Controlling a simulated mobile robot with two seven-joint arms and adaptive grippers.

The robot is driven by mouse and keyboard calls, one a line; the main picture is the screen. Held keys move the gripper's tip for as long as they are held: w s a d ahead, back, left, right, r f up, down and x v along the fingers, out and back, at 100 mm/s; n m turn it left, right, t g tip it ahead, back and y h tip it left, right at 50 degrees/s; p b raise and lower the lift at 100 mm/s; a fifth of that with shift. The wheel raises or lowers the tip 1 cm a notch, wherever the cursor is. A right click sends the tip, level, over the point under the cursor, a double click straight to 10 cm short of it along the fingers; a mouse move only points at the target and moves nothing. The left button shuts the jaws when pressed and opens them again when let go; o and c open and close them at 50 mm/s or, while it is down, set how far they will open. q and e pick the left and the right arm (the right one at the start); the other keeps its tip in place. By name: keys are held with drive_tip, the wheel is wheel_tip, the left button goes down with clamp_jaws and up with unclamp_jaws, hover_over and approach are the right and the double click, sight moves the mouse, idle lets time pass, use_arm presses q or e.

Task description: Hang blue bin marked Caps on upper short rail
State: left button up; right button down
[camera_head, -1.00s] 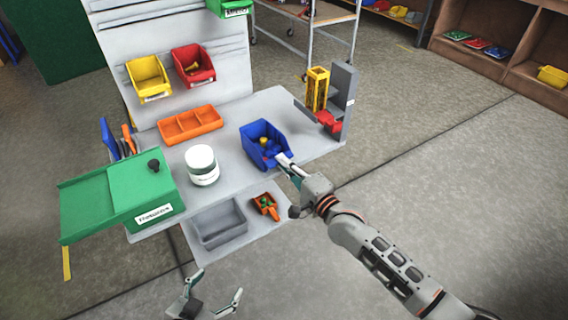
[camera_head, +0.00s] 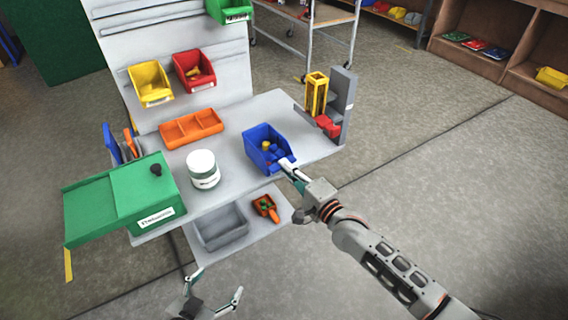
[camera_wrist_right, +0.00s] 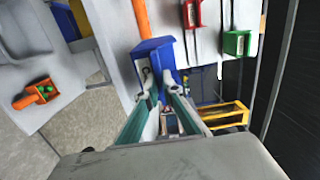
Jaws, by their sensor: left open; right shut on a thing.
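A blue bin (camera_head: 256,146) with a yellow piece and small blue pieces in it is at the right part of the grey worktop, by its front edge. Whether it touches the top I cannot tell. No Caps label is readable on it. My right gripper (camera_head: 287,164) is shut on its near right wall; in the right wrist view the fingers reach the blue bin (camera_wrist_right: 153,62). My left gripper (camera_head: 218,282) is open and empty, low in front of the bench. The upright panel (camera_head: 118,47) behind the worktop has horizontal rails. A green bin (camera_head: 234,15) hangs high at its right.
Yellow (camera_head: 151,84) and red (camera_head: 194,70) bins hang lower on the panel. An orange tray (camera_head: 191,127), a white jar (camera_head: 203,170) and a green box (camera_head: 145,195) stand left of the blue bin. A grey holder (camera_head: 343,100) with a yellow frame (camera_head: 316,92) stands at right.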

drive_tip(key=p+v, duration=0.3)
drive_tip(key=v, duration=0.7)
drive_tip(key=shift+s+d, duration=0.2)
drive_tip(key=shift+r, duration=0.1)
idle(0.9)
